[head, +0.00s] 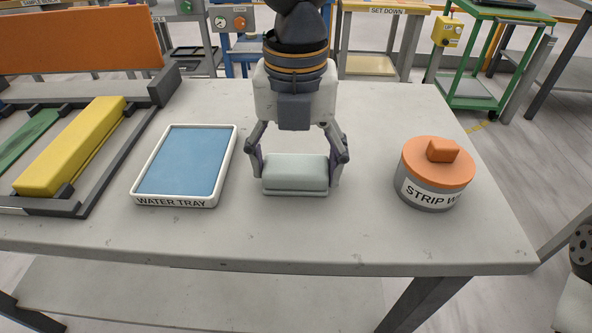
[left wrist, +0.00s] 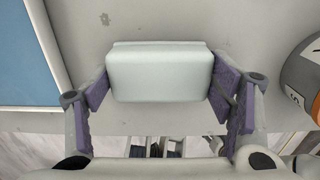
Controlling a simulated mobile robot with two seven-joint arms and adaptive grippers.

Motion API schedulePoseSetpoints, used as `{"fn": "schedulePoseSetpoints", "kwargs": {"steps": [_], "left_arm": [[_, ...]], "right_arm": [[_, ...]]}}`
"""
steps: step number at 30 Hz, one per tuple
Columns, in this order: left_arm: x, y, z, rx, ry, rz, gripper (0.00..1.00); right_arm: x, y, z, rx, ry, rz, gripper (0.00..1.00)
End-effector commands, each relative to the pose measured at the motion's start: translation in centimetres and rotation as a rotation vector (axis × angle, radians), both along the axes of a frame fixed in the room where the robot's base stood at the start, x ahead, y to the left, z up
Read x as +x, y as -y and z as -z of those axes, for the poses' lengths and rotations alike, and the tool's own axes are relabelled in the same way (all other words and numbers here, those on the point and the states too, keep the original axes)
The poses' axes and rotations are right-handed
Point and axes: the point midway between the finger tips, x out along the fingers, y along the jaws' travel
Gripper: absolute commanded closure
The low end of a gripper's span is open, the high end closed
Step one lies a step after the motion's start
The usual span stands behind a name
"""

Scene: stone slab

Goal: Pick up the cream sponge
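A pale, greenish-white block (head: 295,172), the only sponge-like thing I see, is at the front middle of the slab table. It also shows in the left wrist view (left wrist: 160,76), with a thin ledge along its far edge. My left gripper (head: 296,172) points down over it, one finger at each short side. In the left wrist view the purple finger pads of my left gripper (left wrist: 160,86) meet the block's side edges or nearly so. I cannot tell whether they press on it. I see no clear gap beneath the block. My right gripper is not in view.
A blue water tray (head: 186,202) with a white rim lies left of the block. A grey pot (head: 428,192) with an orange lid stands to the right. A rack (head: 95,203) with a yellow bar (head: 72,145) is at far left. Bare tabletop separates them.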

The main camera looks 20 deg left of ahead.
Motion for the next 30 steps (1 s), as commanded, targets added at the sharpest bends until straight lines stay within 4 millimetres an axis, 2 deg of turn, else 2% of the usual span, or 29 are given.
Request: {"fn": "schedulePoseSetpoints", "kwargs": {"steps": [2,3,10,13,15,22,27,30], "left_arm": [[0.0,0.0,0.1,0.001,-0.002,0.0,0.44],[0.0,0.0,0.1,0.001,-0.002,0.0,0.48],[0.0,0.0,-0.3,0.003,-0.002,0.0,0.48],[0.0,0.0,-1.6,0.002,0.002,-0.001,0.48],[0.0,0.0,-3.3,0.002,0.006,-0.001,0.48],[-4.4,-2.9,-10.3,-0.002,0.022,0.0,0.48],[-8.7,-5.8,-12.2,0.0,0.02,0.0,0.48],[-10.3,-6.9,-12.9,-0.001,0.016,-0.001,0.48]], "right_arm": [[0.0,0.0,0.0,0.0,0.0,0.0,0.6],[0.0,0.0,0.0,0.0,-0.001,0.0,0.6],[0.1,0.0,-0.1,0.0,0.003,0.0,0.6],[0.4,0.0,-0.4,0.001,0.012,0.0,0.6],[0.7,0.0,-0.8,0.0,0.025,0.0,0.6],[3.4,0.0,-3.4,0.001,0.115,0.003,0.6],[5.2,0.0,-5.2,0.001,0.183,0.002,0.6],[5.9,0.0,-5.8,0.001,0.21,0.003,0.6]]}}
